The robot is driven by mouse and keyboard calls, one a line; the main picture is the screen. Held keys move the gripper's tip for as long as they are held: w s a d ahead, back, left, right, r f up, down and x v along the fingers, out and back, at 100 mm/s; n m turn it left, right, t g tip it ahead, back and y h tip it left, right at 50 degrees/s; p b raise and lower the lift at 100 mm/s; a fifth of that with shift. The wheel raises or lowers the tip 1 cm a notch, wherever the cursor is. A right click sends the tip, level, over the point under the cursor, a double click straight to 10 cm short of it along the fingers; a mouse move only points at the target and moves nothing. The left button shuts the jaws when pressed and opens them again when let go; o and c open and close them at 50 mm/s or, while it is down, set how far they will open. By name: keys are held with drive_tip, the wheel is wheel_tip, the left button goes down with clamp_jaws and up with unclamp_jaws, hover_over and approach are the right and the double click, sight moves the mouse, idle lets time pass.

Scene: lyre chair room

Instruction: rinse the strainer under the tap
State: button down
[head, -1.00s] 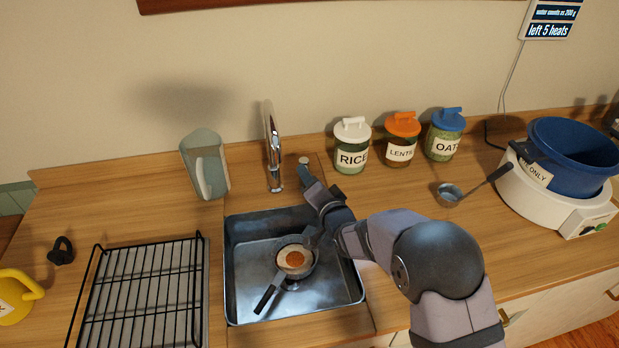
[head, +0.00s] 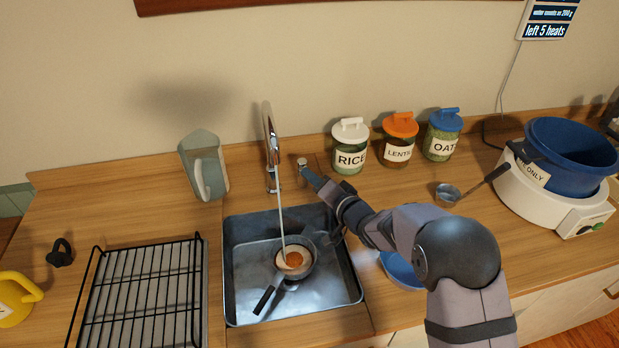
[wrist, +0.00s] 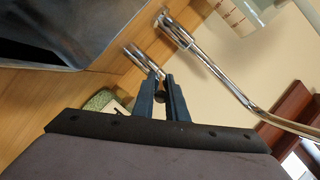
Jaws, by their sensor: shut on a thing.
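The strainer (head: 308,268) lies in the metal sink (head: 235,300), its dark handle pointing to the lower left. Orange-brown contents show in its bowl. A thin stream of water (head: 281,215) falls from the chrome tap (head: 269,130) into the strainer. My gripper (head: 311,174) is at the tap's short valve post (head: 302,161), right of the spout. In the wrist view the fingers (wrist: 161,78) are close together beside the chrome post (wrist: 139,58), shut on what looks like the tap lever; the lever is mostly hidden by the fingers.
A black drying rack (head: 140,290) stands left of the sink. A grey-green holder (head: 205,165) stands behind it. RICE (head: 350,145), LENTILS (head: 398,140) and OATS (head: 443,135) jars line the back. A ladle (head: 448,193), blue bowl (head: 400,268) and white-based blue tub (head: 570,150) are right.

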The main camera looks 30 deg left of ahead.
drive_tip(key=n+g+p, duration=0.1)
drive_tip(key=w+d+n+g+y+p, duration=0.1)
drive_tip(key=g, duration=0.1)
drive_tip(key=shift+w+r, duration=0.1)
drive_tip(key=shift+w, duration=0.2)
drive_tip(key=shift+w+d+n+g+p, duration=0.1)
drive_tip(key=shift+w+n+g+p, duration=0.15)
drive_tip(key=shift+n+g, duration=0.5)
drive_tip(key=shift+w+n+g+p, duration=0.15)
drive_tip(key=shift+w+n+g, duration=0.2)
drive_tip(key=shift+n+g, duration=0.35)
drive_tip(key=shift+w+g+y, duration=0.1)
drive_tip(key=shift+g+y, duration=0.2)
drive_tip(key=shift+g, duration=0.05)
drive_tip(key=c, duration=1.8)
unclamp_jaws()
drive_tip(key=shift+o, duration=0.2)
drive_tip(key=b+v, duration=0.2)
drive_tip(key=v, duration=0.5)
